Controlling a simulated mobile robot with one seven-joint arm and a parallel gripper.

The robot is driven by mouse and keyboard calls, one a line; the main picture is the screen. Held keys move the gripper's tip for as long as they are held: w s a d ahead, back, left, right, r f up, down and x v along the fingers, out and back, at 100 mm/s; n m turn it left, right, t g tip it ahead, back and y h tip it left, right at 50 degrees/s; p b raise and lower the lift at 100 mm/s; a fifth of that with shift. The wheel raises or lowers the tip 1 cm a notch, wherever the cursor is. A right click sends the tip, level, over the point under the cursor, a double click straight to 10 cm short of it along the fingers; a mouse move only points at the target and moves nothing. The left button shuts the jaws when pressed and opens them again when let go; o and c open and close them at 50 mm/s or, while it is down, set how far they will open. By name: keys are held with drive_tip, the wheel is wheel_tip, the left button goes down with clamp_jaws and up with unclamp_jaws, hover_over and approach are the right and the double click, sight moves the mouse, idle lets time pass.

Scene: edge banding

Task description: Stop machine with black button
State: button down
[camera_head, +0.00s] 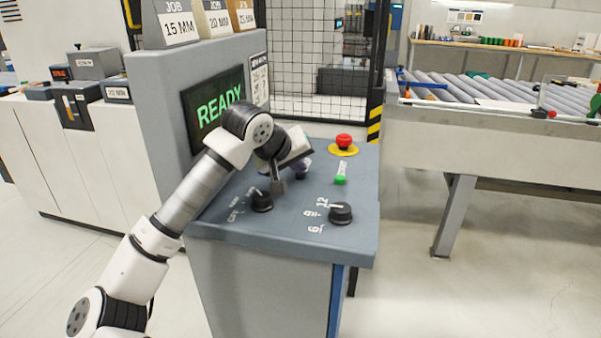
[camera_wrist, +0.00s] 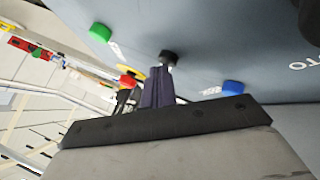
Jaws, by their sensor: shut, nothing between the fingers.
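The black button (camera_wrist: 168,57) shows in the wrist view on the grey panel, just beyond my fingertips. My gripper (camera_wrist: 160,72) has its dark fingers together with nothing between them. The tips overlap the button's near edge in the picture; I cannot tell whether they touch it. In the head view my gripper (camera_head: 301,168) is low over the console top, left of the green button (camera_head: 340,180), and the black button is not clearly seen there. The machine's screen (camera_head: 215,103) reads READY.
A red mushroom button (camera_head: 344,142) on a yellow base stands behind the green one. Two black knobs (camera_head: 341,213) (camera_head: 262,202) sit at the console's front. A blue button (camera_wrist: 232,88) shows right of the black one in the wrist view. A roller conveyor (camera_head: 480,90) stands right.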

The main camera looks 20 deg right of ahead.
sight(298, 176)
drive_tip(key=shift+r+p, duration=0.35)
drive_tip(key=shift+r, duration=0.5)
drive_tip(key=shift+r, duration=0.1)
drive_tip(key=shift+r+p, duration=1.3)
drive_tip(key=shift+r, duration=1.1)
